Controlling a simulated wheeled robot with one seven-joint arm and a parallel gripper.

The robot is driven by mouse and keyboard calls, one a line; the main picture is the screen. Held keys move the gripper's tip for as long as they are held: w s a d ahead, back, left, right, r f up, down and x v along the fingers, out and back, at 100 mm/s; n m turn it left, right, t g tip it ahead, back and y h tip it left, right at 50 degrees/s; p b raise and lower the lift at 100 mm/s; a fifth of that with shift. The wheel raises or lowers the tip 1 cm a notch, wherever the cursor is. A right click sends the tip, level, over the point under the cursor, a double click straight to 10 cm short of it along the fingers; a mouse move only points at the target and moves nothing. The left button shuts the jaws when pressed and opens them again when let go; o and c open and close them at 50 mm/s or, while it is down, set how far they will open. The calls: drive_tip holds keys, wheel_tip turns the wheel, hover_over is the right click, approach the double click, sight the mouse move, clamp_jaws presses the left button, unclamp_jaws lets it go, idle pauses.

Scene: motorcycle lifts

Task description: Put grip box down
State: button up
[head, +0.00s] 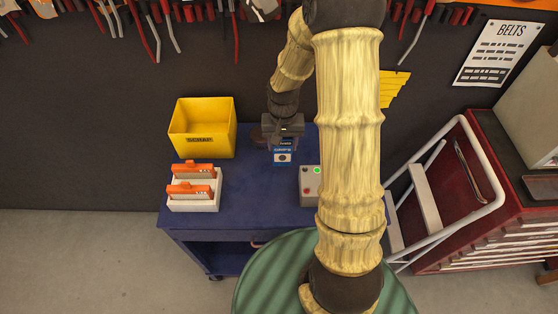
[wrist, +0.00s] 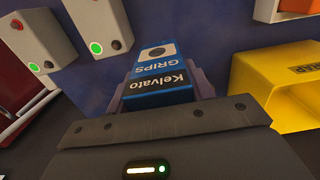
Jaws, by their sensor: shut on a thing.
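The grip box (head: 282,157) is a small blue, white and black carton. In the wrist view its lettering reads "Kelvato GRIPS" (wrist: 165,72). My gripper (head: 283,140) is shut on it, with a finger along each side, over the back part of the blue cart top (head: 250,190). I cannot tell whether the box touches the cart top or hangs just above it. Part of the box is hidden by the gripper.
A yellow scrap bin (head: 203,138) and a white holder (head: 194,205) with orange-topped items stand at left. A grey control box (head: 309,186) with a green light is at right; a second (wrist: 88,38) shows in the wrist view. The cart's front middle is clear.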

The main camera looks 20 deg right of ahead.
sight(282, 159)
drive_tip(key=shift+f+p, duration=0.3)
drive_tip(key=shift+f, duration=1.55)
drive_tip(key=shift+f+p, duration=0.55)
drive_tip(key=shift+f, duration=1.5)
drive_tip(key=shift+f, duration=0.15)
drive_tip(key=o, duration=1)
drive_tip(key=shift+o, duration=0.2)
wheel_tip(282, 159, up, 12)
drive_tip(key=b, duration=0.3)
